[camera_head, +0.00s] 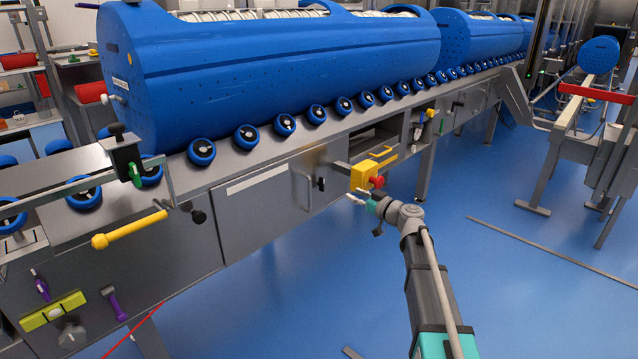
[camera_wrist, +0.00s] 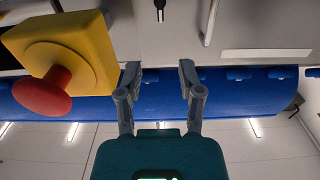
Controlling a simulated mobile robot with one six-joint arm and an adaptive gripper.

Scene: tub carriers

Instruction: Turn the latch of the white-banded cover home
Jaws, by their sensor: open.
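The white-banded cover (camera_head: 268,207) is a grey metal panel in the side of the conveyor frame and looks flush with it. Its white band (camera_head: 256,180) also shows in the wrist view (camera_wrist: 265,54). A bar handle (camera_head: 307,190) stands to the left of the small black latch (camera_head: 321,184). In the wrist view, which is upside down, the latch (camera_wrist: 160,9) is at the top edge, its lever about upright in the picture. My gripper (camera_head: 356,196) is open and empty, apart from the latch and to its right in the head view. Its two fingers (camera_wrist: 159,80) show below the latch in the wrist view.
A yellow box (camera_head: 364,176) with a red button (camera_head: 377,182) is close beside my gripper; it fills the left of the wrist view (camera_wrist: 62,48). A yellow bar (camera_head: 384,159) is above it.

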